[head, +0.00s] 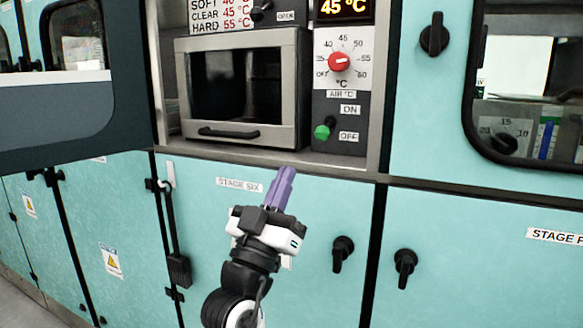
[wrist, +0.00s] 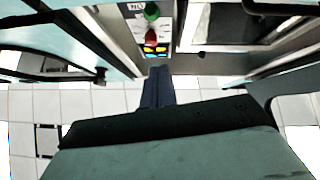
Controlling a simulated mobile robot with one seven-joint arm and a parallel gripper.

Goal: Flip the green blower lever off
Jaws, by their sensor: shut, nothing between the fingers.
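The green blower lever (head: 322,131) sticks out from the grey control panel in the head view. Its green tip is low and left of its dark pivot, about level with the OFF label (head: 348,137) and below the ON label (head: 350,109). It also shows as a green knob (wrist: 152,12) at the top of the wrist view. My gripper (head: 285,174) is below and left of the lever, in front of the STAGE SIX door, with its purple fingers together and empty. The shut fingers (wrist: 158,72) point up in the wrist view, apart from the lever.
A red temperature dial (head: 339,62) sits above the lever. A grey oven-like box (head: 243,131) with a dark window and handle is left of the panel. A ledge (head: 340,160) runs below. Black latches (head: 342,252) stick out from the teal doors at lower right.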

